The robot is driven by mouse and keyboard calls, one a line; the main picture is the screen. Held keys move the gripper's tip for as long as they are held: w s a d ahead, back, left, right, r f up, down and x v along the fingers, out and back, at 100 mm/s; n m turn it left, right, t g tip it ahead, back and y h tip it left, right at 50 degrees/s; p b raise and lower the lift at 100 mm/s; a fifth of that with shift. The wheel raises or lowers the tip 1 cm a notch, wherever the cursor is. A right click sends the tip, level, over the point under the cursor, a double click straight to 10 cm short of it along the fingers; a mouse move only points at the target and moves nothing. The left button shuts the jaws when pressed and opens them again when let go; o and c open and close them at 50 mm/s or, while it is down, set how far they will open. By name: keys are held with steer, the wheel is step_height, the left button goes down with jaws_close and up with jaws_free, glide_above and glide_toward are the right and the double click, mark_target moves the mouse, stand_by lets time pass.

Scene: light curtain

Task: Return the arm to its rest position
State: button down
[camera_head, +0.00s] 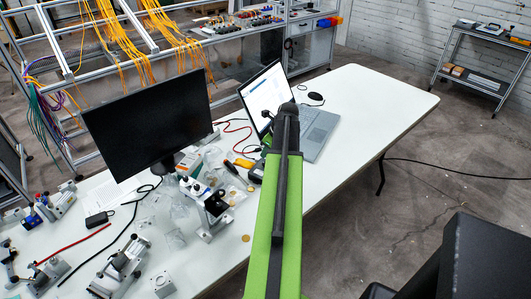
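My arm (279,200), with a bright green link and a black rail along its top, rises from the bottom of the head view and reaches forward over the white table's right edge. Its dark far end (287,115) is in front of the laptop. My gripper's fingers cannot be made out, and whether it is open or shut does not show.
The white table (375,95) carries a black monitor (150,115), an open laptop (318,130), a metal bracket device (210,207), cables and small parts at the left. The tabletop's far right is clear. A wheeled cart (480,65) stands back right; grey floor (440,170) lies right.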

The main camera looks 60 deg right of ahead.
steer(key=shift+f+b, duration=1.5)
steer(key=shift+f, duration=0.1)
step_height(320, 180, up, 7)
steer(key=p, duration=0.7)
